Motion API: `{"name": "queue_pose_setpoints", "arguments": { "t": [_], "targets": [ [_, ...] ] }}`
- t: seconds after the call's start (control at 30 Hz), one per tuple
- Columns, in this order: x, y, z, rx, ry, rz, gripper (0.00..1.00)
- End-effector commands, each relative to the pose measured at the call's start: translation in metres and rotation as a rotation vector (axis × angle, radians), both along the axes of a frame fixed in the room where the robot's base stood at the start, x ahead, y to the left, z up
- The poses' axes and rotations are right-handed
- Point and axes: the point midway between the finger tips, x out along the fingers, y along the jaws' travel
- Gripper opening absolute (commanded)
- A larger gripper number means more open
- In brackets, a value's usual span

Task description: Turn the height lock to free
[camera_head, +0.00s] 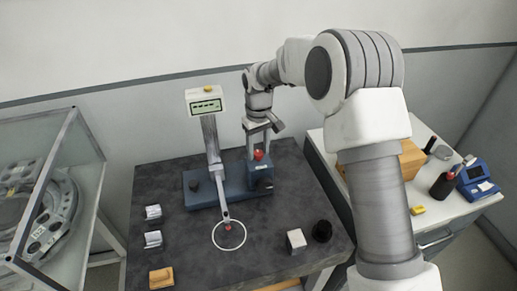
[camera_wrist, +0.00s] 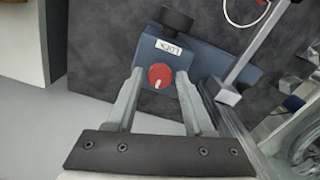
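The height lock is a round red knob (camera_wrist: 160,76) with a white mark, on a blue block (camera_wrist: 181,57) beside a white label reading LOCK (camera_wrist: 168,47). The mark points toward the bottom of the wrist view, away from the label. The knob also shows small in the head view (camera_head: 259,155), on the blue stand (camera_head: 206,189). My gripper (camera_wrist: 160,79) is open, its two fingers spread on either side of the knob. Gaps show between fingers and knob in the wrist view; how far above it the tips are, I cannot tell.
A grey post rises close behind the knob.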

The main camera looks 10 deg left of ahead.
Motion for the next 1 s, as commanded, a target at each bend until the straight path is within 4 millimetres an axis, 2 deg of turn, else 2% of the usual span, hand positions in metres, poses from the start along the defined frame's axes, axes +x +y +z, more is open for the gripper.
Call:
{"name": "queue_pose_setpoints", "arguments": {
  "t": [0.07,0.33,0.47,0.57,1.0],
  "targets": [
    [0.000,0.000,0.000,0.000,0.000,-0.001,0.66],
    [0.000,0.000,0.000,0.000,0.001,-0.002,0.66],
    [0.000,0.000,0.008,0.001,-0.001,-0.002,0.66],
    [0.000,0.000,0.024,0.002,-0.002,-0.002,0.66],
    [0.001,0.000,0.129,0.001,-0.003,-0.001,0.66]
  ]
}}
